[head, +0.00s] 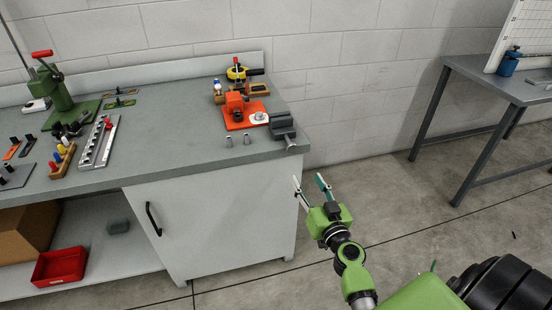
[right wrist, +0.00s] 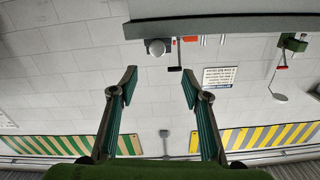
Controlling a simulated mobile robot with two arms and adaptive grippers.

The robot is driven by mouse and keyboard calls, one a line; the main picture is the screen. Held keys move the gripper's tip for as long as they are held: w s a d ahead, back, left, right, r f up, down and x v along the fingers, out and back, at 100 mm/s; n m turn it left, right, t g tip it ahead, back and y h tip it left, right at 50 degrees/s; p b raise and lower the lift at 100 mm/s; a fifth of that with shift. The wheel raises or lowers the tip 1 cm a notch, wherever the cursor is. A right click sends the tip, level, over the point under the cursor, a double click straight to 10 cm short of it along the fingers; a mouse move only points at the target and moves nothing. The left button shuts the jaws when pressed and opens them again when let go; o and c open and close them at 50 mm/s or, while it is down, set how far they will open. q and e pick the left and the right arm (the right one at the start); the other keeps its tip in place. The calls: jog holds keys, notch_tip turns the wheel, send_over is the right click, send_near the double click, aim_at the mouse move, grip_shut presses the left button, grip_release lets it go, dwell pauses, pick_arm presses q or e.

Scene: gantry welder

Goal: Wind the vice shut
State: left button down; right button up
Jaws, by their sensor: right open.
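The grey vice (head: 283,127) sits at the right front corner of the bench. The rounded end of its screw (head: 291,144) points out over the bench's front edge. Whether its jaws are apart or closed is too small to tell. My right gripper (head: 309,179) is open and empty in front of the bench corner, apart from the vice, with its fingers pointing toward the bench. The right wrist view shows the open fingers (right wrist: 160,82) with nothing between them. A round grey end (right wrist: 157,47), likely the vice's screw, shows beyond them. My left gripper is not in view.
An orange fixture (head: 236,113) stands just left of the vice, with small metal pins (head: 247,139) before it. A green press (head: 55,93) stands at the bench's left. A cabinet (head: 215,220) is under the bench. The floor right of it is clear up to another table (head: 480,75).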

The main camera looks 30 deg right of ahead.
jog(key=p, duration=0.1)
send_near(293, 149)
jog(key=x, duration=0.7)
jog(key=shift+f+p, duration=0.1)
jog(key=shift+p, duration=0.25)
jog(key=shift+w+d, duration=0.15)
jog(key=shift+w, duration=0.4)
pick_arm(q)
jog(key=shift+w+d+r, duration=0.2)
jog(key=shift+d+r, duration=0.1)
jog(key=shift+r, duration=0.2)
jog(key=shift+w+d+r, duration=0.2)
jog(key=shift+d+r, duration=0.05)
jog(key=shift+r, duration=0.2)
pick_arm(e)
jog(key=shift+c, duration=0.4)
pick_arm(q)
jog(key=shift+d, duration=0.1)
pick_arm(e)
jog(key=c, duration=1)
